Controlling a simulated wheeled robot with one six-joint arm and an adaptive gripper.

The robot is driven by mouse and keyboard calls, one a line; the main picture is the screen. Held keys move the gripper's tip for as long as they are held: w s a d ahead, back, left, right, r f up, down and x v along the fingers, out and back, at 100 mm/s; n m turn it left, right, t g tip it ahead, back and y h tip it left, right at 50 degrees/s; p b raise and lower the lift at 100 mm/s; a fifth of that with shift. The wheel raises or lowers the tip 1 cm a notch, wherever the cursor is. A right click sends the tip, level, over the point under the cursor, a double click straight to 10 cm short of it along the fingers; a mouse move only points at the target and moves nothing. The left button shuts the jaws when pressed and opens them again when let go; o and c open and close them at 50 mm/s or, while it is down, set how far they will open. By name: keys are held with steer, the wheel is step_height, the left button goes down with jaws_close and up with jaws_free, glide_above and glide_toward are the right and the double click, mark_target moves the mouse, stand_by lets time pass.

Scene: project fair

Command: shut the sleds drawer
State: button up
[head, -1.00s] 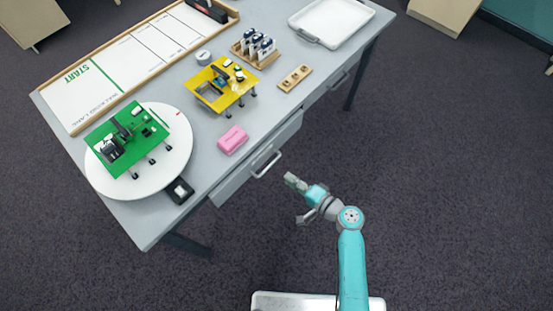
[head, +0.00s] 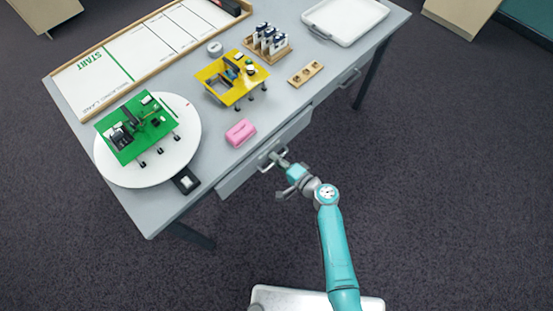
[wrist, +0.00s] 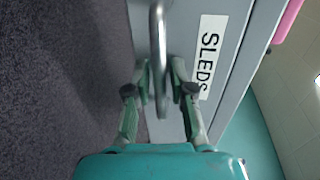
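The sleds drawer (head: 250,165) is a grey front under the table's near edge. It seems to stand out slightly, but how far is hard to tell. In the wrist view its front carries a white "SLEDS" label (wrist: 208,65). Its metal bar handle (head: 272,160) sticks out from the front; it also shows in the wrist view (wrist: 158,60). My gripper (head: 280,159) is at the handle. In the wrist view my gripper (wrist: 161,75) has its fingers on either side of the bar, with a gap seeming to show on the right, so it looks open.
Above the drawer a pink block (head: 240,133) lies near the table edge. A yellow stand (head: 232,80), a white turntable (head: 180,160) with a green board (head: 137,128), and a white tray (head: 345,20) are on the table (head: 210,175). The floor in front is clear.

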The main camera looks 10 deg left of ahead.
mark_target(269, 153)
jaws_close()
steer(key=shift+r+x, duration=0.2)
steer(key=shift+x, duration=0.75)
steer(key=shift+r+x, duration=0.2)
steer(key=shift+x, duration=0.75)
jaws_free()
steer(key=shift+w+a, duration=0.1)
steer(key=shift+a, duration=0.05)
steer(key=v, duration=1.2)
